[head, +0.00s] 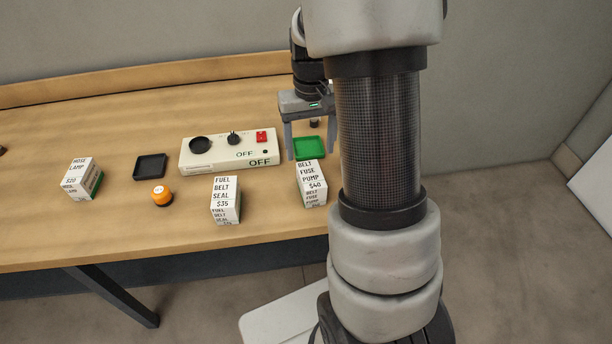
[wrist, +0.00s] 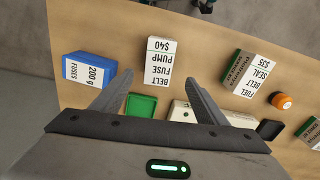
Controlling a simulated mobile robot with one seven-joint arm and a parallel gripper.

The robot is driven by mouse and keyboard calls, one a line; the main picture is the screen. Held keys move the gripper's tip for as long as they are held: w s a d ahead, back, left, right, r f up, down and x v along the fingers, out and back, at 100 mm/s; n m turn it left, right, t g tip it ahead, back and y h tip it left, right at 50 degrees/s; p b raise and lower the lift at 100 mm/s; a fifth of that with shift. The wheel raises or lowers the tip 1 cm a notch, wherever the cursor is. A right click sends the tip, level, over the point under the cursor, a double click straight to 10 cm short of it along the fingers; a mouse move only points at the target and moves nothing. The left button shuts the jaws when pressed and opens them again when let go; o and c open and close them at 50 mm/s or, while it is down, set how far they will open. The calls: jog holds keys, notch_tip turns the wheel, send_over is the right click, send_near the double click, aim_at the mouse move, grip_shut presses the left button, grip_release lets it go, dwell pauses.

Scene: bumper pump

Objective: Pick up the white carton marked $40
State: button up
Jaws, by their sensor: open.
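The white carton marked $40 (head: 312,184) stands on the wooden table near its front edge, just in front of the green tray. It reads "BELT FUSE PUMP $40". In the wrist view the carton (wrist: 159,62) lies ahead of my fingertips, between their lines. My gripper (head: 311,158) is open and empty, and hangs above the table by the green tray. In the wrist view its two fingers (wrist: 158,80) are spread apart, with the carton beyond them. I cannot tell the exact gap to the carton.
A $35 carton (head: 225,200) stands left of it; a $20 carton (head: 82,178) is further left. A blue-white fuses box (wrist: 90,68) is on its other side. Behind are the green tray (head: 309,148) and a switch panel (head: 215,157). An orange knob (head: 161,196) and black tray (head: 150,166) lie left.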

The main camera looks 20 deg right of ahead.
aim_at(311, 174)
notch_tip(311, 174, down, 7)
jog(key=shift+f, duration=0.15)
jog(key=shift+s+d+f, duration=0.1)
jog(key=shift+s+f, duration=0.05)
jog(key=shift+f, duration=1.25)
jog(key=shift+s+f, duration=0.1)
jog(key=shift+f, duration=1.25)
jog(key=shift+r, duration=0.1)
jog(key=c, duration=1.4)
